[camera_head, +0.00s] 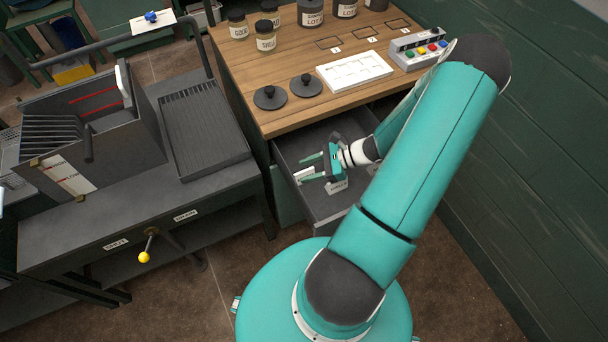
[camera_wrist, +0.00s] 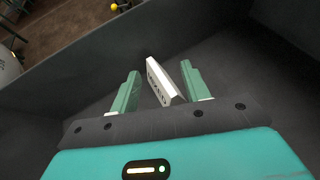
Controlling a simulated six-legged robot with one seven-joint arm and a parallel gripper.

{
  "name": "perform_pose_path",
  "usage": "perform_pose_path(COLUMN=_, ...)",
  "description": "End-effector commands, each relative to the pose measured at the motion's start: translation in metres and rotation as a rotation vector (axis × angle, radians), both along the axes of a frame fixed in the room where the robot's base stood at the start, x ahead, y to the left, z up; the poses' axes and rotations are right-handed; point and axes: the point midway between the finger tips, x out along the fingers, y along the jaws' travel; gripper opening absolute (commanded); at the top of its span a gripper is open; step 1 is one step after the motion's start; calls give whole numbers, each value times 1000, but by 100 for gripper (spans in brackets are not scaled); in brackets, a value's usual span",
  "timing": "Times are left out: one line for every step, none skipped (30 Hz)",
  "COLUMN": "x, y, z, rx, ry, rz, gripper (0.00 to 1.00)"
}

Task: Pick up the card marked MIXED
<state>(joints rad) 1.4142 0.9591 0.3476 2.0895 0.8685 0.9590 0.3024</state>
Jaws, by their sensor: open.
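My gripper (camera_head: 312,168) is open inside the open grey drawer (camera_head: 352,205) under the wooden counter. In the wrist view, a white folded card (camera_wrist: 165,82) with dark lettering stands between the two open fingers of my gripper (camera_wrist: 160,72). The card is tilted in the picture and a gap shows beside each finger. The lettering is too small and slanted to read, so I cannot tell whether it says MIXED.
The drawer walls (camera_wrist: 75,70) close in around my gripper. On the wooden counter (camera_head: 290,118) are two black lids (camera_head: 305,85), a white tray (camera_head: 355,70), several jars and a button box (camera_head: 418,48). A dark metal bench (camera_head: 130,220) with a lever stands to the left.

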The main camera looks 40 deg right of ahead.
Motion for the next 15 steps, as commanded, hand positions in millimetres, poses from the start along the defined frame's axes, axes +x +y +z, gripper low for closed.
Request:
perform_pose_path(x=1, y=2, z=-1, rx=0, ry=0, rz=0, gripper=46)
perform_pose_path(x=1, y=2, z=-1, rx=0, ry=0, rz=0, gripper=46)
perform_pose_path(x=1, y=2, z=-1, rx=0, ry=0, rz=0, gripper=46)
perform_pose_path(x=1, y=2, z=-1, rx=0, ry=0, rz=0, gripper=46)
perform_pose_path(x=1, y=2, z=-1, rx=0, ry=0, rz=0, gripper=46)
perform_pose_path(x=1, y=1, z=-1, rx=0, ry=0, rz=0, gripper=46)
perform_pose_path(x=1, y=1, z=-1, rx=0, ry=0, rz=0, gripper=46)
perform_pose_path(x=1, y=1, z=-1, rx=-1, ry=1, rz=0, gripper=41)
perform_pose_path(x=1, y=1, z=-1, rx=-1, ry=1, rz=0, gripper=33)
perform_pose_path(x=1, y=1, z=-1, rx=-1, ry=1, rz=0, gripper=27)
perform_pose_path(x=1, y=1, z=-1, rx=-1, ry=1, rz=0, gripper=21)
perform_pose_path(x=1, y=1, z=-1, rx=-1, ry=1, rz=0, gripper=13)
perform_pose_path(x=1, y=1, z=-1, rx=-1, ry=1, rz=0, gripper=7)
perform_pose_path(x=1, y=1, z=-1, rx=-1, ry=1, rz=0, gripper=1)
perform_pose_path(x=1, y=1, z=-1, rx=-1, ry=1, rz=0, gripper=0)
